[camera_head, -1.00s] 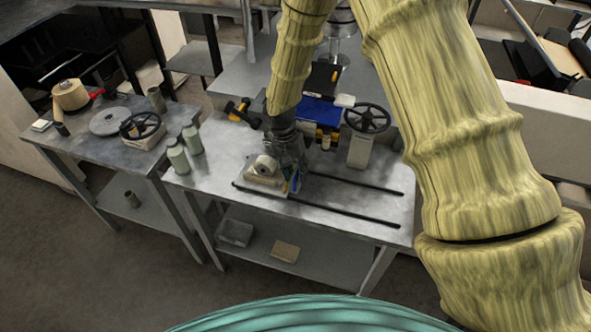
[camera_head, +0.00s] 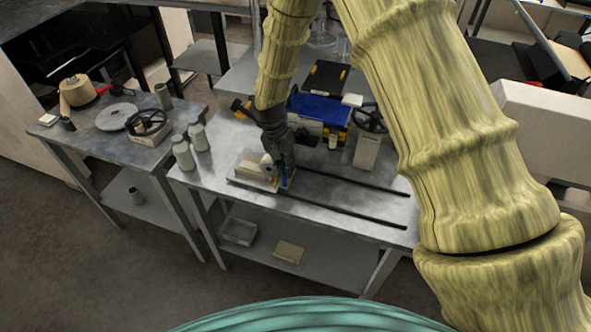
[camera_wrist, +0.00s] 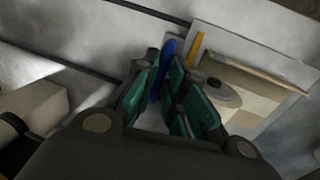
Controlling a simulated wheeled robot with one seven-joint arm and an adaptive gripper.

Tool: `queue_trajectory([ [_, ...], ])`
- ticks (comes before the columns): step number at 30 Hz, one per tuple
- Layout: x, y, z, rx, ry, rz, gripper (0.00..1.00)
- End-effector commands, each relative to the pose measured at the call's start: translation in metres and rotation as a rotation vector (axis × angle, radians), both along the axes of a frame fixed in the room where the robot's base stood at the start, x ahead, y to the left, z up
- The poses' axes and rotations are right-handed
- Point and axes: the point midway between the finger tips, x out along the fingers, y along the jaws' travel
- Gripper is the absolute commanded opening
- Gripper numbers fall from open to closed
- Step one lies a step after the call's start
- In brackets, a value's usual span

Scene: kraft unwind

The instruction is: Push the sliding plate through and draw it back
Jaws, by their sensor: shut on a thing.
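The sliding plate (camera_head: 236,181) is a pale flat plate on the grey bench. It sits at the left end of two dark parallel rails (camera_head: 365,216) and carries a tan block (camera_head: 254,164). In the wrist view the plate (camera_wrist: 207,42) is at the upper right, with a yellow strip beside a blue upright piece (camera_wrist: 169,55). My gripper (camera_head: 284,179) is at the plate's right edge. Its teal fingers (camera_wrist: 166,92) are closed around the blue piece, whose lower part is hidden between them.
Two grey-green bottles (camera_head: 183,154) stand left of the plate. Behind are a blue-topped box (camera_head: 318,108) and a handwheel on a pale stand (camera_head: 367,150). The rails to the right of the plate are clear. A side table (camera_head: 105,150) holds a spool, disc and handwheel.

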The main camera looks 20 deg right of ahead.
Motion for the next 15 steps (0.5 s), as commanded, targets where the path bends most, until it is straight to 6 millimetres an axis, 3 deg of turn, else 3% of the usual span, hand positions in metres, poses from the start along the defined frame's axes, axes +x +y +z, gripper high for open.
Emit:
queue_trajectory([
  [8, 0.0008, 0.0005, 0.0006, 0.000, 0.001, 0.000, 0.00],
  [9, 0.0008, 0.0005, 0.0006, 0.000, 0.001, 0.000, 0.14],
  [12, 0.0007, 0.0005, 0.0006, 0.000, 0.001, 0.000, 0.32],
  [15, 0.0006, 0.0007, 0.0004, 0.000, 0.001, 0.000, 0.34],
])
